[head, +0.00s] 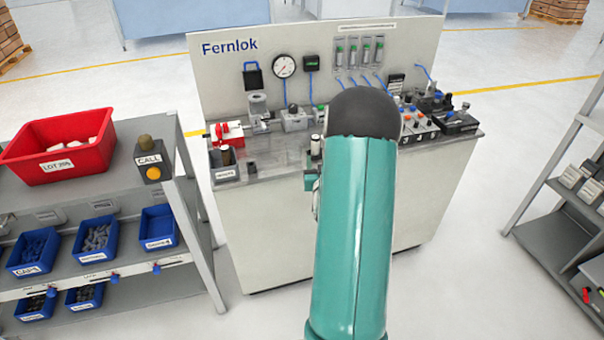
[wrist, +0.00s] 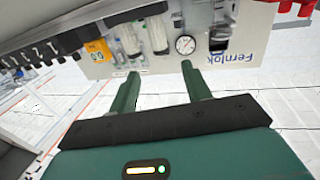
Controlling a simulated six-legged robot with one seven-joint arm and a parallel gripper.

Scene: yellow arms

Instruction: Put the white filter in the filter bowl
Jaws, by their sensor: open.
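A small white cylinder with a dark top (head: 316,145), likely the white filter, stands at the bench's front edge in the head view. In the wrist view, which is upside down, pale cylinders (wrist: 158,35) show beyond the fingers; I cannot tell which one is the filter. A grey cup-like housing (head: 258,106) stands at the back of the bench; I cannot tell if it is the filter bowl. My gripper (wrist: 160,69) is open, with nothing between its two green fingers. In the head view my arm hides most of it.
The Fernlok panel (head: 225,75) rises behind the bench, with a gauge (head: 284,66) on it. Small devices crowd the bench's right half. A shelf (head: 190,200) with a red bin (head: 60,165) is at left, another rack (head: 550,235) at right. Floor between is clear.

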